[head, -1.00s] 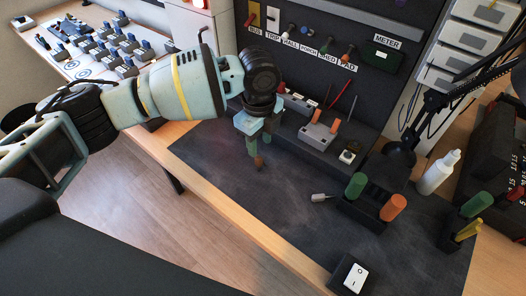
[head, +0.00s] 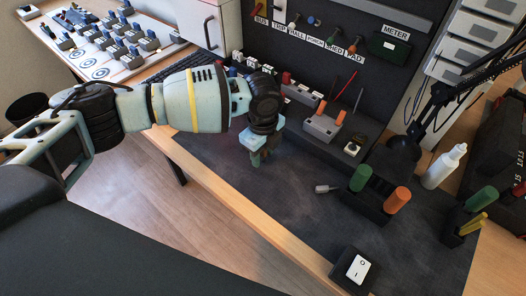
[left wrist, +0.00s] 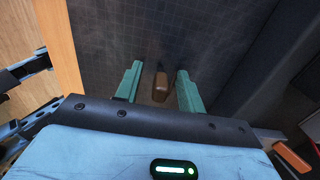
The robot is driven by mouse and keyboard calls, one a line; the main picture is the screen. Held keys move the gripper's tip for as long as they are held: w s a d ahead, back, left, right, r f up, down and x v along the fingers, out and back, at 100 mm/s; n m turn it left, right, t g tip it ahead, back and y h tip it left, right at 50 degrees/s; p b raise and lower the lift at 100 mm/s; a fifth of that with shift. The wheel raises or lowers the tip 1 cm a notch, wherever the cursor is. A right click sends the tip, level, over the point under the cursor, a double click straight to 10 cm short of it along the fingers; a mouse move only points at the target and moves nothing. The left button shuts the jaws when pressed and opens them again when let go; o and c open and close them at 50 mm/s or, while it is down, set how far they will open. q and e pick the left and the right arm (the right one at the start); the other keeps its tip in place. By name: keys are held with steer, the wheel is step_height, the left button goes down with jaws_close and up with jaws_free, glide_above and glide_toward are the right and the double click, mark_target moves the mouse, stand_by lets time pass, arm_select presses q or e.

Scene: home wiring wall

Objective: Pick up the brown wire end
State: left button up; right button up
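The brown wire end (left wrist: 160,88) shows in the left wrist view as a small brown piece standing over the dark gridded mat. My left gripper (left wrist: 159,88) has its two green fingers apart, one on each side of the brown end. A gap shows on both sides, so the fingers do not appear to touch it. In the head view my left gripper (head: 257,158) points down low over the mat, and the brown end is hidden there by the gripper. My right gripper is not in view.
The dark mat (head: 240,200) is mostly clear at the front. To the right stand a holder with green and orange handles (head: 397,200), a white bottle (head: 444,166) and a rocker switch (head: 355,270). A grey terminal block (head: 322,128) and the labelled panel (head: 370,20) stand behind.

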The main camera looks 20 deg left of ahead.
arm_select(q)
jaws_close()
stand_by(0.4)
steer(key=shift+r, duration=0.5)
steer(key=r, duration=0.2)
steer(key=shift+s+a+r, duration=0.25)
steer(key=shift+s+r, duration=0.05)
steer(key=s+a, duration=0.3)
steer(key=s, duration=0.3)
steer(key=s+a+r+p, duration=0.1)
steer(key=s+a, duration=0.3)
steer(key=s, duration=0.3)
steer(key=shift+a+r, duration=0.2)
steer(key=shift+a, duration=0.1)
steer(key=shift+s, duration=0.1)
